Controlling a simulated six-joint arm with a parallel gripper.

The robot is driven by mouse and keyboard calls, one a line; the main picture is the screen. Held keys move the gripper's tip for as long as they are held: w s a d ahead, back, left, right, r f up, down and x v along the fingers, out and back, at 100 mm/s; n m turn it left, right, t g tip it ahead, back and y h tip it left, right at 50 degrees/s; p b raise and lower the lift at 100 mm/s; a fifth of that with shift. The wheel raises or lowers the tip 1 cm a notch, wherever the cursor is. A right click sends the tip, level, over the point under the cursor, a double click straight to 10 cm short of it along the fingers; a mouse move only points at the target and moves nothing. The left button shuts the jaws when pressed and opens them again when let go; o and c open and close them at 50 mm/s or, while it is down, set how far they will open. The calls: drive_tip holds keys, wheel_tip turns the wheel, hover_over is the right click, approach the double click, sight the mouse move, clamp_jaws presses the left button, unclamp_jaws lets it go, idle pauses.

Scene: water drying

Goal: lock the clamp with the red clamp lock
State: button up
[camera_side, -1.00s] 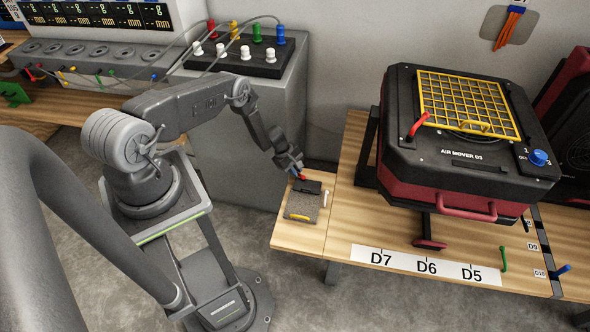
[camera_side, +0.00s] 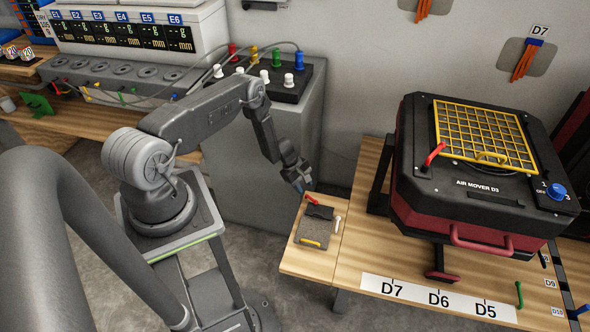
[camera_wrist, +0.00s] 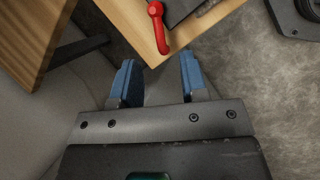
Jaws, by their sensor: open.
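The red clamp lock (camera_side: 312,199) is a small red lever beside a dark clamp (camera_side: 320,212) on a grey plate (camera_side: 309,233), near the back left corner of the wooden bench. In the wrist view the red clamp lock (camera_wrist: 158,27) lies by the wood's corner, its round end at the top and its arm pointing down. My gripper (camera_side: 300,188) is just left of the lever, apart from it. In the wrist view my gripper (camera_wrist: 157,78) is open with nothing between its blue fingers. The clamp is mostly cut off there.
A white peg (camera_side: 337,222) stands right of the plate. The air mover (camera_side: 470,190), with its own red handle (camera_side: 434,155), stands on the bench (camera_side: 355,245) to the right. A grey cabinet (camera_side: 270,140) stands behind my arm.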

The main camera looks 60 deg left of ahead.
drive_tip(key=v, duration=0.9)
drive_tip(key=w+d+r+m, duration=0.3)
drive_tip(key=r, duration=0.6)
drive_tip(key=w+d+r+m, duration=0.2)
drive_tip(key=w+r, duration=0.1)
drive_tip(key=r, duration=0.6)
drive_tip(key=s+d+r+m, duration=0.1)
drive_tip(key=d+r+m, duration=0.2)
drive_tip(key=d+r, duration=0.35)
drive_tip(key=s+d+r+m, duration=0.1)
drive_tip(key=d+r+m, duration=0.15)
drive_tip(key=r, duration=0.75)
drive_tip(key=s+d+r+m+y, duration=0.2)
drive_tip(key=s+d+r+m, duration=0.3)
drive_tip(key=s+d+r, duration=0.5)
drive_tip(key=s+d+r+m+t+y, duration=0.1)
drive_tip(key=s+r+m, duration=0.1)
drive_tip(key=s, duration=0.5)
drive_tip(key=s+d+r+m+t, duration=0.1)
drive_tip(key=s+d+r+m, duration=0.1)
drive_tip(key=s, duration=0.5)
drive_tip(key=shift+s+r+m+y, duration=0.3)
drive_tip(key=shift+s+m+y, duration=0.1)
drive_tip(key=shift+m, duration=0.05)
